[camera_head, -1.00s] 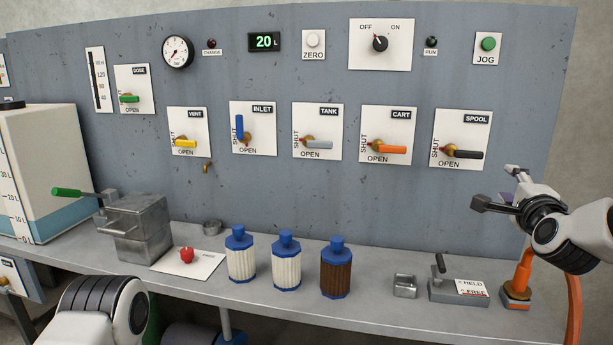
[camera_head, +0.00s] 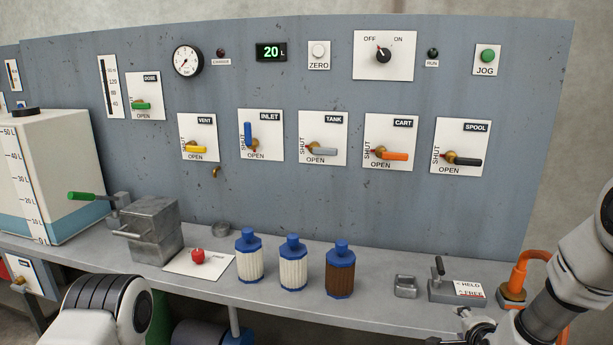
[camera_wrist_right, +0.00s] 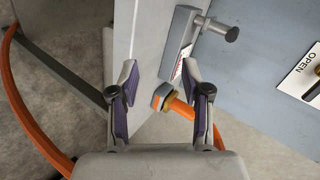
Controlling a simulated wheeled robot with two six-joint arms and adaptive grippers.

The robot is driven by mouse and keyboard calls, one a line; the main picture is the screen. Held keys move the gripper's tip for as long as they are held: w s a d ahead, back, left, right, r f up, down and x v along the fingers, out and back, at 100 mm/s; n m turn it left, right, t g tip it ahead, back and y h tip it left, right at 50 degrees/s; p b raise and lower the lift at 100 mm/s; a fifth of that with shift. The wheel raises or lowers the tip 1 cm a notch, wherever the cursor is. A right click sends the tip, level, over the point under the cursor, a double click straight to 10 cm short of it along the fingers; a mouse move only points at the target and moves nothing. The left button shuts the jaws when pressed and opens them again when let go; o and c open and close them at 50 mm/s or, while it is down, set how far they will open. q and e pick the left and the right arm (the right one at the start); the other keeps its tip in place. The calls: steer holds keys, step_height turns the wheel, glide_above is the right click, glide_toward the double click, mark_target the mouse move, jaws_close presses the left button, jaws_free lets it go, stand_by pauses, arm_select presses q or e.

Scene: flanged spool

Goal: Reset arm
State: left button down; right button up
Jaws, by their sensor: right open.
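My right arm comes in at the right edge of the head view and reaches down to the bottom. My right gripper (camera_head: 466,327) is partly cut off by the bottom edge, in front of the bench. In the right wrist view my right gripper (camera_wrist_right: 160,78) is open, its two fingers wide apart with nothing between them touching. The orange hose fitting (camera_wrist_right: 178,105) shows beyond the fingers, apart from them. My left arm shows only as a link at the bottom left of the head view; its gripper is out of view.
The bench (camera_head: 385,308) carries a lever block marked HELD and FREE (camera_head: 455,290), an orange hose (camera_head: 520,268), a small metal tray (camera_head: 405,287) and blue-capped filters (camera_head: 340,270). A grey panel (camera_head: 350,90) with several valve levers stands behind. The white tank (camera_head: 50,165) is at left.

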steer(key=s+a+f+n+g+y+p, duration=0.1)
steer(key=s+a+f+n+g, duration=0.2)
steer(key=s+f, duration=0.55)
steer(key=s+a+f+n+g+p, duration=0.2)
steer(key=s+a+f+g, duration=0.1)
steer(key=s+f, duration=0.5)
steer(key=s+a+f+n+g, duration=0.1)
steer(key=s+n, duration=0.4)
steer(key=s, duration=0.5)
steer(key=s+a+f+n+g+y, duration=0.1)
steer(key=s+n+g, duration=0.3)
steer(key=s, duration=0.6)
steer(key=shift+s+a+f+n+p, duration=0.2)
steer(key=shift+a+f+n+p, duration=0.25)
steer(key=shift+n, duration=0.45)
steer(key=shift+a+r, duration=0.1)
